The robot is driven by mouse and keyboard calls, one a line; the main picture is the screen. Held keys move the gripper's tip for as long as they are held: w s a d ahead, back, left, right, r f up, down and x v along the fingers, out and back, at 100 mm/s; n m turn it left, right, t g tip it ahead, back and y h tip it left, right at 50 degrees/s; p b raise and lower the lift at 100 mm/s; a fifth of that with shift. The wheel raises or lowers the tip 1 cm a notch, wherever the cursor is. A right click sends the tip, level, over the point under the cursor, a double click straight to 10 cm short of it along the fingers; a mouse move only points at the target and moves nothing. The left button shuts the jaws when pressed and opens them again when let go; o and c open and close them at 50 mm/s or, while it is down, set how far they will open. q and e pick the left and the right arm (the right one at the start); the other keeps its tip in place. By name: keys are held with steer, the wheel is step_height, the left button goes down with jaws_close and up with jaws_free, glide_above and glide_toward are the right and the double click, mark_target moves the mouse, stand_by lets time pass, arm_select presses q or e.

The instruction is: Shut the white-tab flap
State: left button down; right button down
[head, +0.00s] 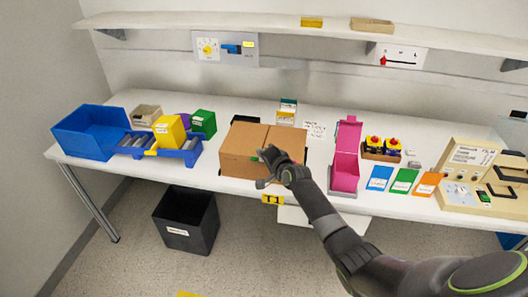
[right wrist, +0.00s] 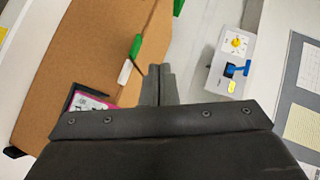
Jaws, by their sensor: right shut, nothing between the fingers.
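A brown cardboard box (head: 238,168) stands near the front middle of the table, with brown flap panels on top (head: 243,136). In the right wrist view, a brown panel (right wrist: 85,45) fills the left side, with a green tab (right wrist: 137,46) and a white tab (right wrist: 125,73) at its edge. I cannot tell how far the white-tab flap is raised. My right gripper (head: 265,168) is over the box's front right part and hides some of it. Its fingers (right wrist: 158,70) are shut and empty, close to the tabs; contact is unclear. My left gripper is out of view.
A pink open box (head: 345,168) stands right of the cardboard box. A shelf (head: 230,22) runs above. A black bin (head: 187,222) is on the floor.

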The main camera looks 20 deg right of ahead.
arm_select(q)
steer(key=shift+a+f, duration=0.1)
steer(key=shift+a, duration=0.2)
arm_select(e)
steer(key=shift+w+a+f, duration=0.1)
steer(key=shift+a+f, duration=0.1)
steer(key=shift+f, duration=0.5)
